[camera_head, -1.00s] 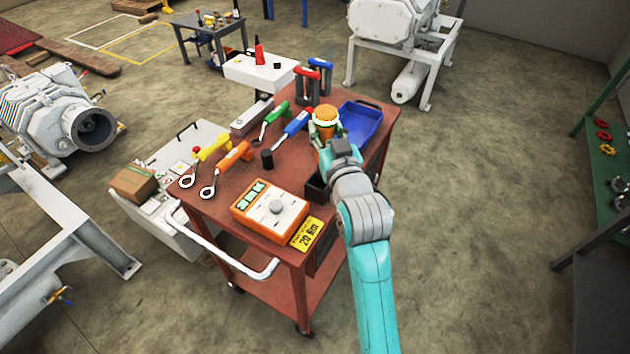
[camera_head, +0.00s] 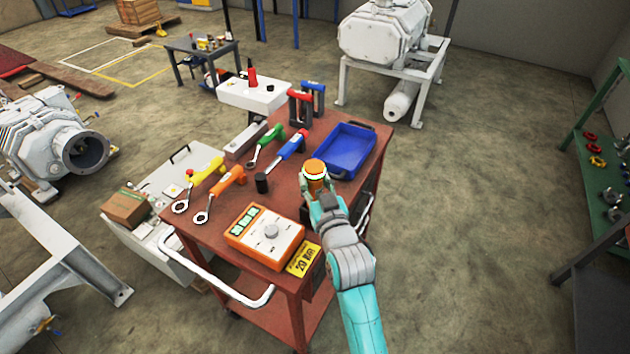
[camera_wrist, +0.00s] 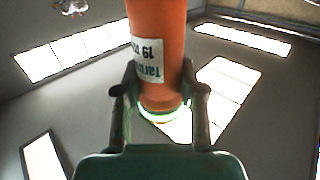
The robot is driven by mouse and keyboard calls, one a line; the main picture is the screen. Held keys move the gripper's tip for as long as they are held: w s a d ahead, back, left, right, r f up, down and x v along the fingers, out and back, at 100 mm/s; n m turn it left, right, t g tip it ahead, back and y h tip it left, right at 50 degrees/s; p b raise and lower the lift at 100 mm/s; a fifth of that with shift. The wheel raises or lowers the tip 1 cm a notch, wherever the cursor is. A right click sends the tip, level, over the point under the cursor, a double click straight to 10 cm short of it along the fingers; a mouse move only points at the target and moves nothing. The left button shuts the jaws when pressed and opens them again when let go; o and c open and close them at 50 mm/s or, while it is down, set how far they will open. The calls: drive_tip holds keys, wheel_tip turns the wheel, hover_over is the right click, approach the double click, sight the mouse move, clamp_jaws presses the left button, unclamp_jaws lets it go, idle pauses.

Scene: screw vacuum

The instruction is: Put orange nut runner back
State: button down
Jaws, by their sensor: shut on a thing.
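The orange nut runner (camera_head: 314,168) is held in my gripper (camera_head: 316,185) above the right side of the red-brown tool cart (camera_head: 215,253), near the blue tray's front end. In the wrist view the nut runner (camera_wrist: 160,45) is an orange cylinder with a white label and a pale glowing ring at its lower end. The gripper's fingers (camera_wrist: 160,100) are shut on it, one on each side. My gripper and arm hide part of the cart's right front area.
A blue tray (camera_head: 348,147) lies just behind the nut runner. Blue (camera_head: 290,145), green, orange and yellow-handled tools lie to the left, beside a black cylinder (camera_head: 261,183). An orange meter box (camera_head: 266,235) is at the front. A white push handle (camera_head: 215,285) juts out in front.

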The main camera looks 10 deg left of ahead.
drive_tip(key=shift+f, duration=0.65)
drive_tip(key=c, duration=0.7)
unclamp_jaws()
drive_tip(key=shift+f, duration=0.1)
drive_tip(key=shift+r, duration=0.6)
drive_tip(key=v, duration=1.2)
drive_tip(key=shift+d+r, duration=0.1)
drive_tip(key=shift+r, duration=0.05)
